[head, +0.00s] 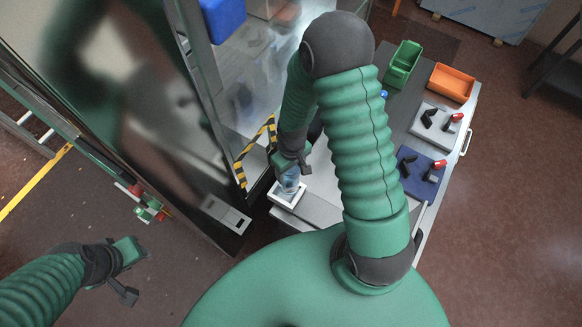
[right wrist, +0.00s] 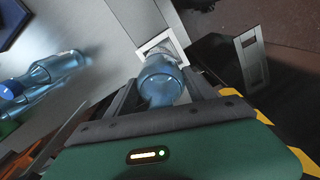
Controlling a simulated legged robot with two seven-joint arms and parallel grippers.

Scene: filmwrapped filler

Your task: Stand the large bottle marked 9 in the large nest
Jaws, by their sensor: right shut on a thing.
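A translucent blue bottle (head: 289,183) is held in my right gripper (head: 291,168). It also shows between the fingers in the right wrist view (right wrist: 161,82). No number can be read on it. Its far end overlaps a white square nest (head: 277,199) in the picture. The nest (right wrist: 146,52) has a raised rim around a square opening. I cannot tell whether the bottle's end is inside the opening or just above it. My left gripper (head: 130,272) hangs at the lower left, away from the nest, with nothing seen in it; its finger gap is unclear.
More blue bottles (right wrist: 58,66) lie on the grey surface in the right wrist view. A green bin (head: 403,62), an orange bin (head: 452,83) and trays with black and red parts (head: 421,170) stand at the right. A machine with striped edging (head: 240,174) is close to my right gripper.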

